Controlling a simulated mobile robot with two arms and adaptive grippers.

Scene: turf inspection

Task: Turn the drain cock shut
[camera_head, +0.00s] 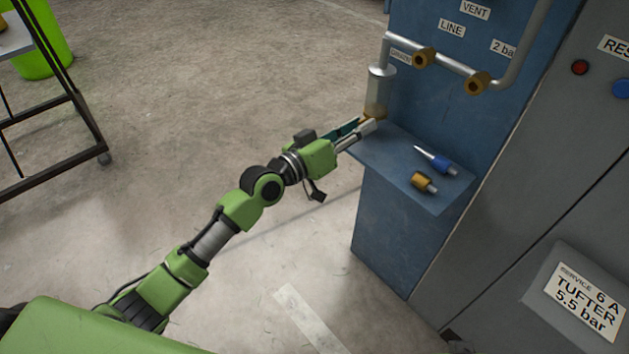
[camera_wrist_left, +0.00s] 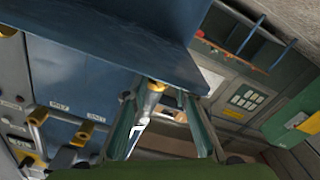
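The brass drain cock (camera_head: 377,114) sits at the lower end of a silver cylindrical bowl (camera_head: 378,88) hanging from a pipe on the blue panel. My left gripper (camera_head: 370,125) reaches it from the left, its fingertips at the cock and partly covering it. In the left wrist view the brass piece (camera_wrist_left: 155,86) shows between the two fingers (camera_wrist_left: 160,112), with gaps on both sides. The fingers are apart and I see no grip on it. The cock's exact turn position is too small to tell. My right gripper is not in view.
Below the cock a blue shelf (camera_head: 388,158) holds a blue-handled tool (camera_head: 440,161) and a brass fitting (camera_head: 424,182). Brass valves (camera_head: 424,57) sit on the pipe above. A cart (camera_head: 62,100) and a green bin (camera_head: 52,40) stand at left. The floor between is clear.

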